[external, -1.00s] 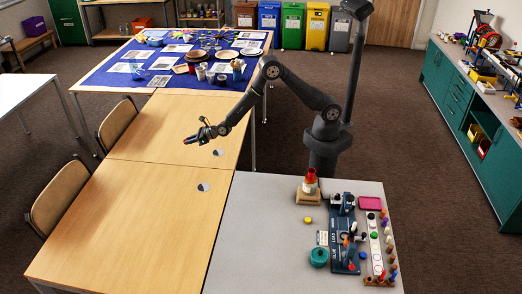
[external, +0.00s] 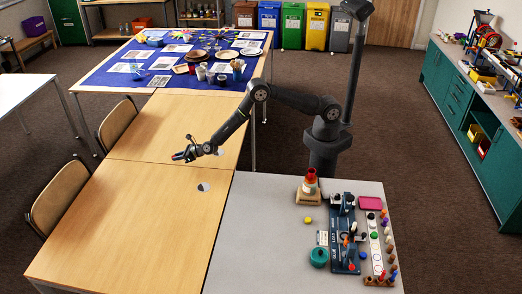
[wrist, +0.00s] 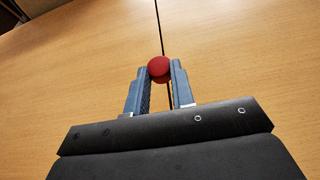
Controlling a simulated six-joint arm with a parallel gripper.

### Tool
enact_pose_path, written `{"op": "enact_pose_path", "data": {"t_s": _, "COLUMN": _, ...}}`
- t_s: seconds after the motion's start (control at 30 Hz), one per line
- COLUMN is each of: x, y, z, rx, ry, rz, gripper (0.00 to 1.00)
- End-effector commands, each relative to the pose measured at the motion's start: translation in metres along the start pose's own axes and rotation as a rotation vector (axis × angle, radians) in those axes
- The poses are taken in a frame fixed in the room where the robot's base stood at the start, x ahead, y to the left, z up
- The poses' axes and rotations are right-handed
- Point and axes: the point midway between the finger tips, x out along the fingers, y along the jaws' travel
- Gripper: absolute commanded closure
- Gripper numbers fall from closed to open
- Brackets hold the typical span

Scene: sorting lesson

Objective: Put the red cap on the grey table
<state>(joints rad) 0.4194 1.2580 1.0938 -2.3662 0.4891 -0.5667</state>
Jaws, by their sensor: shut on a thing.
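The red cap (wrist: 159,68) is round and sits between the fingertips of my gripper (wrist: 160,82) in the wrist view. My gripper is shut on it. In the external view my gripper (external: 178,157) reaches out over the wooden tables, near the seam between them, and the cap shows there only as a small red spot. The cap appears to be above the wood, but the exact height is hard to tell. The grey table (external: 235,255) stands at the lower right, to the right of my gripper.
The grey table holds a blue rack (external: 337,240), a teal ring (external: 319,257), a yellow cap (external: 308,221), a cone on a wooden base (external: 310,197), a pink tray (external: 370,203) and a board of coloured pegs (external: 376,245). Its left part is bare. Chairs stand left of the wooden tables.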

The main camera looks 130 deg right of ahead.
Motion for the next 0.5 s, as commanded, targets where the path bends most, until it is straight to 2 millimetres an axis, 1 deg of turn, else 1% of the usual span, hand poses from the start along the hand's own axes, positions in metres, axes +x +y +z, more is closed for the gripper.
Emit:
{"op": "enact_pose_path", "data": {"t_s": 0.17, "x": 0.005, "y": 0.002, "z": -0.011, "rx": -0.001, "ry": 0.002, "rz": -0.001, "gripper": 1.00}}
{"op": "enact_pose_path", "data": {"t_s": 0.33, "x": 0.014, "y": 0.002, "z": -0.034, "rx": -0.001, "ry": 0.002, "rz": -0.001, "gripper": 1.00}}
{"op": "enact_pose_path", "data": {"t_s": 0.4, "x": 0.016, "y": 0.002, "z": -0.038, "rx": 0.000, "ry": 0.000, "rz": -0.001, "gripper": 1.00}}
{"op": "enact_pose_path", "data": {"t_s": 0.5, "x": 0.016, "y": 0.002, "z": -0.038, "rx": 0.000, "ry": -0.001, "rz": 0.000, "gripper": 1.00}}
